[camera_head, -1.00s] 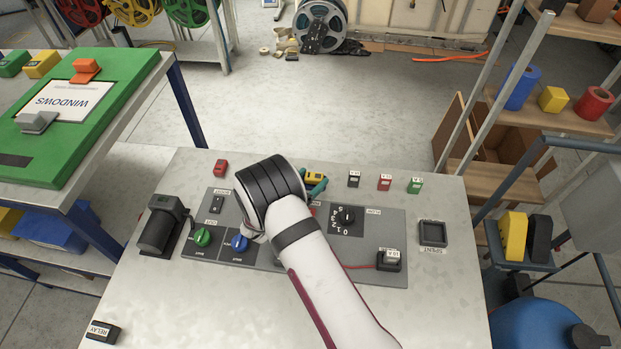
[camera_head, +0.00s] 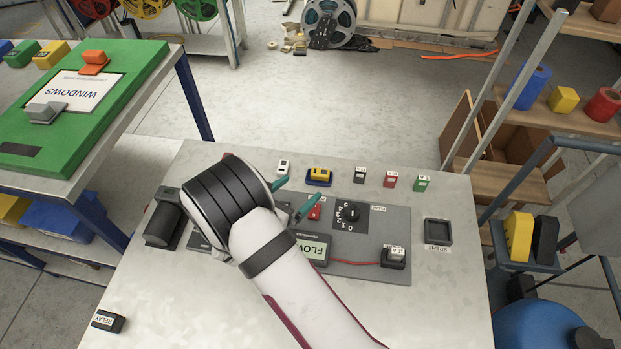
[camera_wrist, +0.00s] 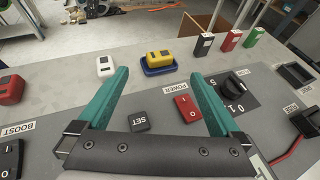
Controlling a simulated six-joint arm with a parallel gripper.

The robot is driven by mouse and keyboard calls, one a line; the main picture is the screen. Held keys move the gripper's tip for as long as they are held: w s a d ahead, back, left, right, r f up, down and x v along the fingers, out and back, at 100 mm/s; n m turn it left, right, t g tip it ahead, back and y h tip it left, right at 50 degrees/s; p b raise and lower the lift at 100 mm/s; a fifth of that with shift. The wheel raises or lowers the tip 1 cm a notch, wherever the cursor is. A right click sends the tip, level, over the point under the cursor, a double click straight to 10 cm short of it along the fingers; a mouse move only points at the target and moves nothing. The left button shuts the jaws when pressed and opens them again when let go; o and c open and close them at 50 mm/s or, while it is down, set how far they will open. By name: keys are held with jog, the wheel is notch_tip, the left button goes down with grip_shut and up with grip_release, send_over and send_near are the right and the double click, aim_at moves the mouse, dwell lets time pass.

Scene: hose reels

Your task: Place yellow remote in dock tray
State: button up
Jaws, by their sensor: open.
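The yellow remote (camera_head: 319,173) lies in a small blue dock tray (camera_head: 318,183) near the far edge of the grey table. In the wrist view the yellow remote (camera_wrist: 159,57) rests inside the rim of the blue tray (camera_wrist: 148,71), with its dark face up. My gripper (camera_head: 297,193) is open and empty, on the near side of the tray and apart from the remote. In the wrist view its teal fingers (camera_wrist: 158,75) are spread, with the tray beyond the gap between their tips.
A white block (camera_head: 283,166) stands left of the tray, and a red one (camera_wrist: 10,88) farther left. Black, red and green blocks (camera_head: 390,179) stand to the right. The control panel (camera_head: 385,225) with dial and red power switch lies below my gripper. A spent tray (camera_head: 438,232) is right.

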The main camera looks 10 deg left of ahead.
jog(key=shift+v, duration=1.25)
jog(key=d+r+m, duration=0.1)
jog(key=d+r+m+h, duration=0.1)
jog(key=d, duration=0.1)
jog(key=d+r+m+g+h, duration=0.1)
jog(key=shift+w+d+r, duration=0.15)
jog(key=shift+w+d, duration=0.1)
jog(key=shift+d, duration=0.1)
jog(key=s+d+r+m+g+h, duration=0.1)
jog(key=s+d+r+m+g, duration=0.5)
jog(key=d+m, duration=0.4)
jog(key=s+d+r+m+g, duration=0.5)
jog(key=s+d+m, duration=0.3)
jog(key=d+m, duration=0.2)
jog(key=s+a+r+m+y, duration=0.2)
jog(key=s+a+m+y, duration=0.4)
jog(key=s+m+y, duration=0.3)
jog(key=s+m, duration=0.4)
jog(key=m, duration=0.1)
jog(key=shift+s+a+g+y, duration=0.2)
jog(key=shift+s+g+y, duration=0.1)
jog(key=shift+y, duration=0.1)
jog(key=shift+w+r, duration=0.1)
